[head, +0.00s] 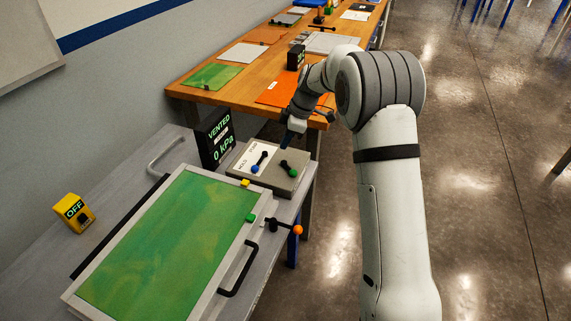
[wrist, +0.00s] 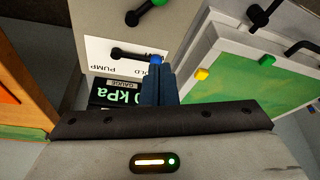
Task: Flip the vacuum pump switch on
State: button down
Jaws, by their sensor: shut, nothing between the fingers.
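A yellow switch box (head: 74,213) with a lit OFF display and a small black switch sits on the grey bench at the far left. It is far from my gripper and outside the wrist view. My gripper (head: 287,141) is shut and empty, above the back of the grey valve panel (head: 245,177). In the wrist view its blue fingers (wrist: 158,78) overlap the area beside the blue-tipped lever (wrist: 130,54); I cannot tell whether they touch. The gauge (head: 217,138) behind the panel reads VENTED, 0 kPa.
A green-topped tray or frame (head: 160,245) with a black handle covers much of the bench between the panel and the yellow box. A wooden table (head: 190,92) stands behind.

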aim_at(289, 170)
dwell(0.3)
jog(key=p+x, duration=0.1)
jog(key=x, duration=0.9)
jog(key=shift+a+f+p, duration=0.1)
jog(key=shift+p, duration=0.25)
jog(key=d, duration=0.3)
jog(key=shift+p, duration=0.4)
jog(key=shift+w+d+f, duration=0.1)
jog(key=shift+d+f, duration=0.15)
jog(key=shift+d, duration=0.35)
